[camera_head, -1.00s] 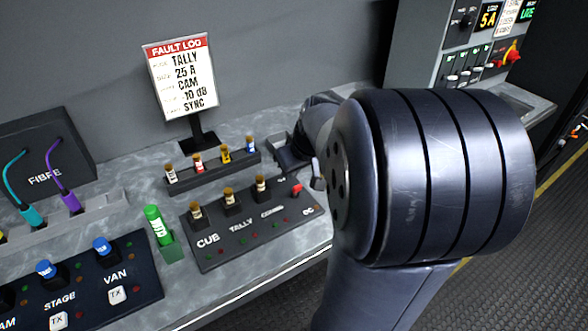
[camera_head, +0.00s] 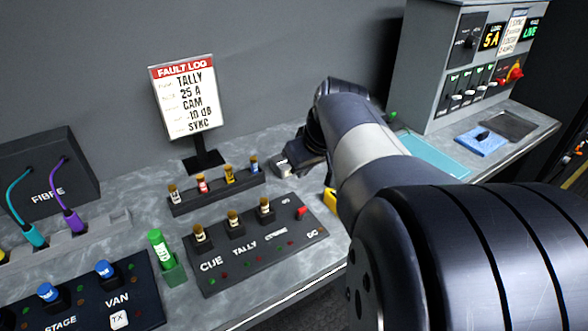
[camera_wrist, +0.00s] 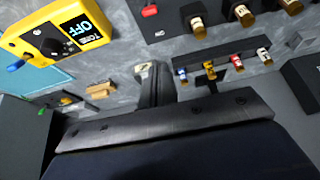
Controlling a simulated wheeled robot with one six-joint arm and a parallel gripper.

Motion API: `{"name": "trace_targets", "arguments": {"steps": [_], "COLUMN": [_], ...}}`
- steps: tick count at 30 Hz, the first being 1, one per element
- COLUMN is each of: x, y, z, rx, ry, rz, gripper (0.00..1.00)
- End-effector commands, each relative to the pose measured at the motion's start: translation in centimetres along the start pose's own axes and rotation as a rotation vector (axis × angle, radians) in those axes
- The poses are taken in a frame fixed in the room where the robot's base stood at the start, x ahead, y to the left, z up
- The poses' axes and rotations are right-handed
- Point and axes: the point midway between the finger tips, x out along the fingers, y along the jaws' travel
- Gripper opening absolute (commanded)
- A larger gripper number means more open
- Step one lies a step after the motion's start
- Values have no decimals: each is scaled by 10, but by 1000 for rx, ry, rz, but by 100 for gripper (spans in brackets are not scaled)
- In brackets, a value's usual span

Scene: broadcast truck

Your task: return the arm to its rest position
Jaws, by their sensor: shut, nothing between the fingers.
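My arm reaches in from the lower right of the head view, its large dark joint and pale link in front. My gripper (camera_head: 287,167) is over the grey bench, just right of the rack of small coloured plugs (camera_head: 215,190) and behind the CUE/TALLY panel (camera_head: 262,240). In the wrist view the gripper's fingers (camera_wrist: 150,78) are together with nothing between them. Its dark body fills the lower part of that view. Whether the gripper touches the bench cannot be told.
A FAULT LOG sign (camera_head: 186,100) stands behind the rack. A yellow meter (camera_wrist: 62,35) reading OFF shows at upper left in the wrist view. A grey equipment cabinet (camera_head: 460,65), a teal mat (camera_head: 435,154) and a blue pad (camera_head: 480,141) are at the right.

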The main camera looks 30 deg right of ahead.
Motion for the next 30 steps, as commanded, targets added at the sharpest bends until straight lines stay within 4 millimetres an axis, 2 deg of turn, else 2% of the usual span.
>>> {"name": "trace_targets", "arguments": {"steps": [5, 20, 25, 30], "x": [-6, -5, 7, 35], "y": [0, 0, 0, -1], "z": [2, 1, -1, -6], "rx": [0, 0, -1, -1], "ry": [-1, -1, -3, -6], "rz": [0, -1, -3, -4], "gripper": [0, 0, 0, 0]}}
